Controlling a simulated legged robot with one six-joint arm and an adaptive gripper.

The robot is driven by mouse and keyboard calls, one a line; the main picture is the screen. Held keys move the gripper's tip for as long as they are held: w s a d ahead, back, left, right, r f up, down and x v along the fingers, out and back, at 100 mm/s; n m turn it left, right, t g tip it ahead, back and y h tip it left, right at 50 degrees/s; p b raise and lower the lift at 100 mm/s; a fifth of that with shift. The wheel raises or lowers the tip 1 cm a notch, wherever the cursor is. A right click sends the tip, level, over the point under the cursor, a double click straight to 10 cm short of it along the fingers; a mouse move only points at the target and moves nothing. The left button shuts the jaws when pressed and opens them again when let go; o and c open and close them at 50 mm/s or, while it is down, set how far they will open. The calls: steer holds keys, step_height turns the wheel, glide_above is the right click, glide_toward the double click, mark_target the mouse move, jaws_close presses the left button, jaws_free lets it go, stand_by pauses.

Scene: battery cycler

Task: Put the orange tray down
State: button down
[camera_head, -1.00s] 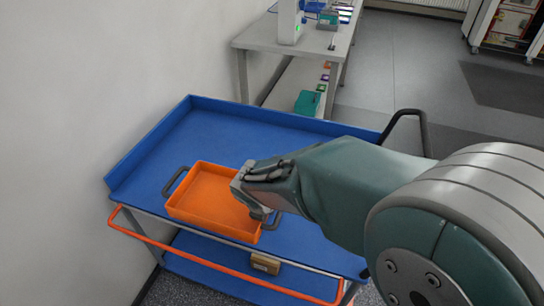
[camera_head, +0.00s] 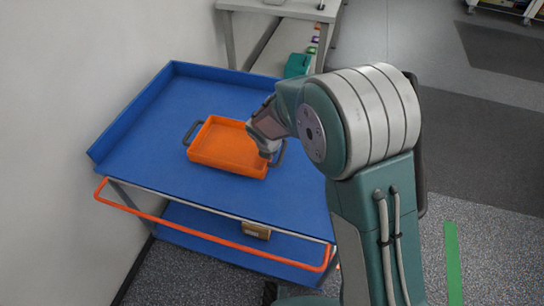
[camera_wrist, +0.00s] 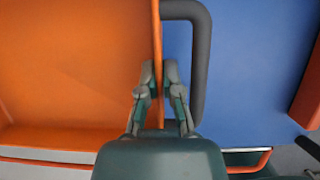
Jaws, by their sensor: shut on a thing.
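The orange tray (camera_head: 228,143) is a shallow rectangular box with dark handles at two ends. It is level over the blue top of the cart (camera_head: 150,150), away from its edges. I cannot tell whether it touches the surface. My gripper (camera_head: 268,148) is at the tray's right end, near the dark right handle (camera_head: 281,154). In the wrist view, my gripper (camera_wrist: 158,75) is shut on the tray's thin orange wall, one finger on each side. The handle (camera_wrist: 204,60) loops out beside the fingers, and the tray floor (camera_wrist: 70,60) looks empty.
The cart has a raised blue rim at the left and back and an orange rail (camera_head: 215,231) in front. A brown box (camera_head: 256,230) lies on its lower shelf. The cart top is clear around the tray. A grey bench (camera_head: 285,8) stands behind.

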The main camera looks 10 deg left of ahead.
steer(key=shift+w+a+f, duration=0.2)
steer(key=shift+w+f, duration=0.35)
steer(key=shift+f, duration=0.05)
steer(key=f, duration=0.3)
steer(key=shift+w+f, duration=0.2)
steer(key=shift+f, duration=0.1)
steer(key=c, duration=0.8)
jaws_free()
steer(key=shift+f, duration=0.1)
